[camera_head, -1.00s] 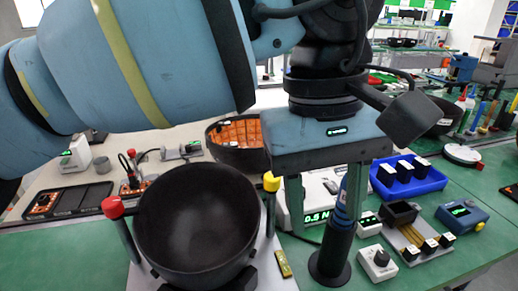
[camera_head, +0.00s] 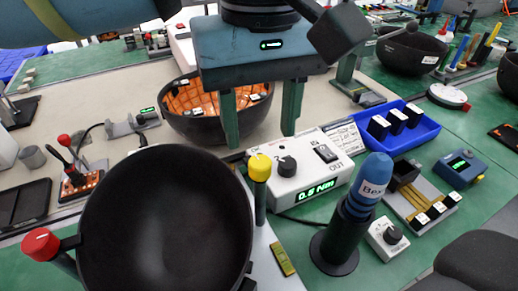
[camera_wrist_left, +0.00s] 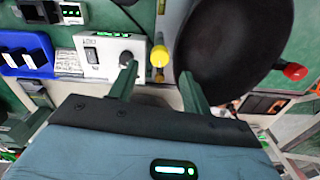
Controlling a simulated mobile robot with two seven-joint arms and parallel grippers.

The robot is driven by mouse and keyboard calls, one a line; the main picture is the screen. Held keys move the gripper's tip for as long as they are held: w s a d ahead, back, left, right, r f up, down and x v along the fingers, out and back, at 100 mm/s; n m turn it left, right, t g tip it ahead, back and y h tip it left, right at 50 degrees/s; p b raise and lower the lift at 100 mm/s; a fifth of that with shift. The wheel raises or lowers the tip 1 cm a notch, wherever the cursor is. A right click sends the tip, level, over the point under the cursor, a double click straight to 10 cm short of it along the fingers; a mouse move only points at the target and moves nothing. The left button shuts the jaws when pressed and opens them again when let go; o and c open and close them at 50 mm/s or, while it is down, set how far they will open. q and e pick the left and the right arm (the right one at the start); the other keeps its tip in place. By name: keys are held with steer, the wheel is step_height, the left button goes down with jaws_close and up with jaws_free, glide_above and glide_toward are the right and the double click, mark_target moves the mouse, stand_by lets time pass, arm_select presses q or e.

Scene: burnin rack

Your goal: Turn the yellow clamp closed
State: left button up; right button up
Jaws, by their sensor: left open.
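The yellow clamp (camera_head: 259,168) is a yellow knob on an upright post at the right rim of a large black bowl (camera_head: 165,225). It also shows in the left wrist view (camera_wrist_left: 159,57), close to the bowl's rim. My left gripper (camera_head: 260,138) is open and empty, with its fingers pointing down. In the left wrist view (camera_wrist_left: 159,72) the fingertips lie on either side of the yellow knob's line, without visible contact. A red clamp (camera_head: 40,245) stands at the bowl's left rim. My right gripper is not identifiable.
Right of the yellow clamp are a white torque box (camera_head: 300,178) with a lit display and a blue-topped driver (camera_head: 371,178) in a black stand. An orange-lined bowl (camera_head: 215,105) sits behind. A blue tray (camera_head: 420,135) is further right.

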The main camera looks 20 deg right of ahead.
mark_target(260, 161)
arm_select(q)
steer(key=shift+f+b, duration=0.35)
steer(key=shift+f, duration=2.3)
steer(key=shift+c, duration=0.2)
steer(key=c, duration=0.9)
